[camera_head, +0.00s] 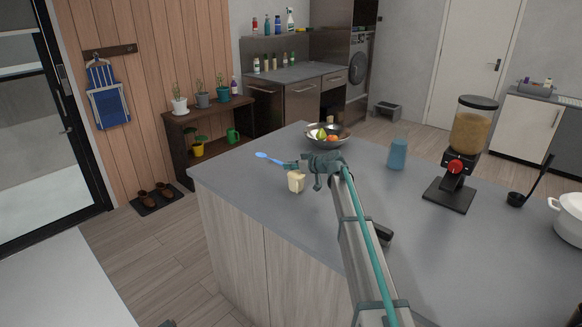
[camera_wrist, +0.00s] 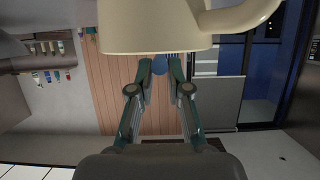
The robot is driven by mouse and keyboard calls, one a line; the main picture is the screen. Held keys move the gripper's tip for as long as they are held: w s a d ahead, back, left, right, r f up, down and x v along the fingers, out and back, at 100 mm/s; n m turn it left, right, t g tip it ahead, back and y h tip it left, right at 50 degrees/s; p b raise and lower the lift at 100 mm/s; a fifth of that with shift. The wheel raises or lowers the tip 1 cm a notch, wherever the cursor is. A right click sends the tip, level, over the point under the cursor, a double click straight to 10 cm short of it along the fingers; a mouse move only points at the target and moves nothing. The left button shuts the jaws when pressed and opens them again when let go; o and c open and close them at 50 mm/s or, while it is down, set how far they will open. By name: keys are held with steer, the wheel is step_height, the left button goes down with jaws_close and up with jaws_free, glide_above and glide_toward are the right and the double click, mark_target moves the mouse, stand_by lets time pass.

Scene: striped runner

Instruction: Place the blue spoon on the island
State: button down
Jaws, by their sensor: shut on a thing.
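The blue spoon (camera_head: 265,156) is in my gripper (camera_head: 290,164), which is shut on it in the head view. The spoon juts out to the left, over the grey island top (camera_head: 235,180) near its left end. I cannot tell how high it is above the surface. The rest of the spoon is hidden there.
A cream mug (camera_head: 296,182) stands on the island just below my gripper; it looms close in the wrist view (camera_wrist: 155,28). A fruit bowl (camera_head: 341,142), a blue cup (camera_head: 397,154) and a dispenser (camera_head: 468,150) also stand there. The island's left corner is bare.

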steer(key=shift+f+b, duration=0.3)
steer(key=shift+b, duration=0.1)
steer(key=c, duration=1.1)
jaws_free()
steer(key=shift+r, duration=0.1)
steer(key=shift+r+p, duration=0.65)
steer(key=shift+p, duration=0.35)
steer(key=b+v, duration=0.3)
steer(key=v, duration=0.9)
